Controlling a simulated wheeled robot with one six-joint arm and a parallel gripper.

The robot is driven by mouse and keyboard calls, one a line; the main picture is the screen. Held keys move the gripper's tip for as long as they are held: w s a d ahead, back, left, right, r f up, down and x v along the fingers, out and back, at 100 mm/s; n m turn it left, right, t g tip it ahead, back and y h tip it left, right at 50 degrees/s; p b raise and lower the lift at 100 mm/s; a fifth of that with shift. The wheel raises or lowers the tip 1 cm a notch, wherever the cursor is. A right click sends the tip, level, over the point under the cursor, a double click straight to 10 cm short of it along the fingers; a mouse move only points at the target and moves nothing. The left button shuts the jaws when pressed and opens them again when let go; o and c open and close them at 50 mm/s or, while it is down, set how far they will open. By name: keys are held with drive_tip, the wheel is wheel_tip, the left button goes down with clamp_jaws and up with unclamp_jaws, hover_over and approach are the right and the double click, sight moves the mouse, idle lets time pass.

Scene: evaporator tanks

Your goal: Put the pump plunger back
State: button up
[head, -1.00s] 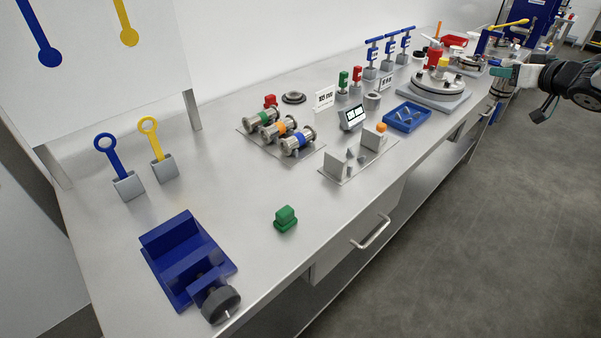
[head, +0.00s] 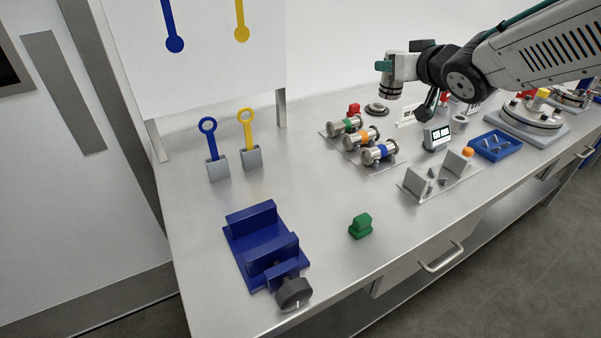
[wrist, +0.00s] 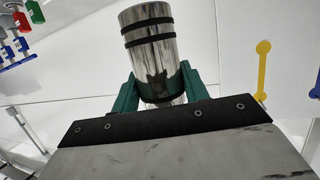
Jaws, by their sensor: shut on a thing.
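My gripper (head: 383,66) has teal fingers and is shut on the pump plunger, a shiny metal cylinder (head: 391,88) with black rings. It hangs below the fingers in the head view, above the back of the bench. In the wrist view the plunger (wrist: 148,50) sits between the teal fingers (wrist: 157,97), and its near end is partly hidden by them. Three metal cylinders with a green (head: 345,125), an orange (head: 361,137) and a blue band (head: 380,152) lie on a plate below the gripper. I cannot tell which thing is the pump.
A dark round ring piece (head: 377,109) lies behind the cylinders. A small display (head: 437,136), a bracketed plate (head: 440,180) and a blue tray (head: 495,146) stand to the right. A blue vise (head: 262,250) and green block (head: 361,226) are in front. The bench between them is clear.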

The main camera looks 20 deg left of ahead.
drive_tip(key=s+a+f, duration=1)
drive_tip(key=s+a, duration=0.3)
drive_tip(key=shift+s+f, duration=0.2)
drive_tip(key=shift+f, duration=5)
drive_tip(key=shift+f, duration=0.1)
drive_tip(key=o, duration=1.3)
